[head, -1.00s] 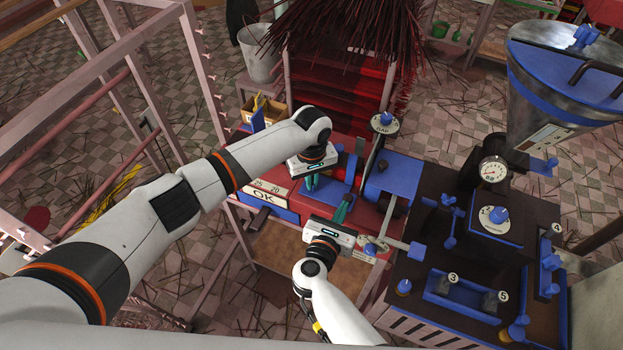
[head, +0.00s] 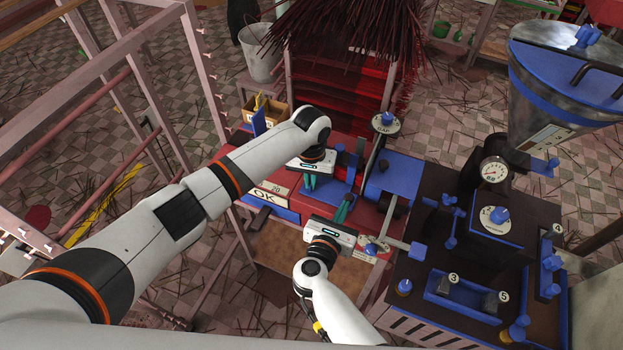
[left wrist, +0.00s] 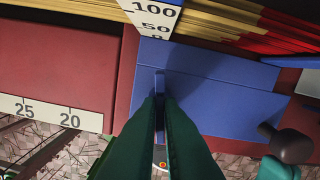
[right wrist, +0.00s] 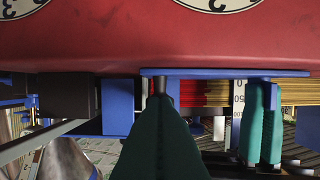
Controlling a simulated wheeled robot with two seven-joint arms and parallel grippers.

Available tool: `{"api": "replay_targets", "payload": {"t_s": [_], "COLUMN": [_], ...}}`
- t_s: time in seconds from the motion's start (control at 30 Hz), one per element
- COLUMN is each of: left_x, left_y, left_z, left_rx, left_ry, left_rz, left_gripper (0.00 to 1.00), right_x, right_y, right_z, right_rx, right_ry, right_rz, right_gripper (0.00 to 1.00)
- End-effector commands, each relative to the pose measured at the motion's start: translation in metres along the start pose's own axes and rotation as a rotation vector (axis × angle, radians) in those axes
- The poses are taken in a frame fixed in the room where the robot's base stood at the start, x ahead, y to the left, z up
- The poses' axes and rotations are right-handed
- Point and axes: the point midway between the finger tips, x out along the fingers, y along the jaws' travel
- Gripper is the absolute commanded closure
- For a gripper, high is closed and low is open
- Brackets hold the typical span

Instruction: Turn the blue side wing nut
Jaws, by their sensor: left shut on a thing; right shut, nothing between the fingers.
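My left gripper (head: 311,182) is over the blue plate (head: 345,196) on the red table. In the left wrist view its green fingers (left wrist: 162,100) are shut on a thin upright blue piece (left wrist: 160,82). My right gripper (head: 345,212) is shut and empty, low in front of the plate. In the right wrist view its fingertips (right wrist: 160,100) are beside a short dark post (right wrist: 161,84). Blue wing-shaped parts (head: 450,226) show on the side of the dark machine, away from both grippers. I cannot tell which one is the side wing nut.
A round GAP dial (head: 385,124) with a blue knob stands behind the plate. The dark machine (head: 425,262) with a gauge and knobs fills the right. A scale strip (head: 275,190) and OK sign edge the red table. A stick rack is behind.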

Motion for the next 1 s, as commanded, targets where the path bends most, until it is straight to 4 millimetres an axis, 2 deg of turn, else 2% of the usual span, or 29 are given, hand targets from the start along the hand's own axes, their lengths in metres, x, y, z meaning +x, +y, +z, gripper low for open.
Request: {"api": "replay_targets", "payload": {"t_s": [0.6,1.0], "left_x": [-0.001,-0.0012], "left_y": [0.0039,0.0049], "left_z": [0.0013,0.0022], "left_rx": [0.561,0.776], "left_ry": [0.0,0.001], "left_rz": [0.001,0.001], "left_gripper": [1.0,1.0], "right_x": [0.0014,0.0014], "right_y": [0.0016,0.0017], "right_z": [0.0005,0.0006], "right_rx": [-0.001,-0.001], "right_ry": [-0.001,-0.001], "right_rz": [0.003,0.003], "right_gripper": [1.0,1.0]}}
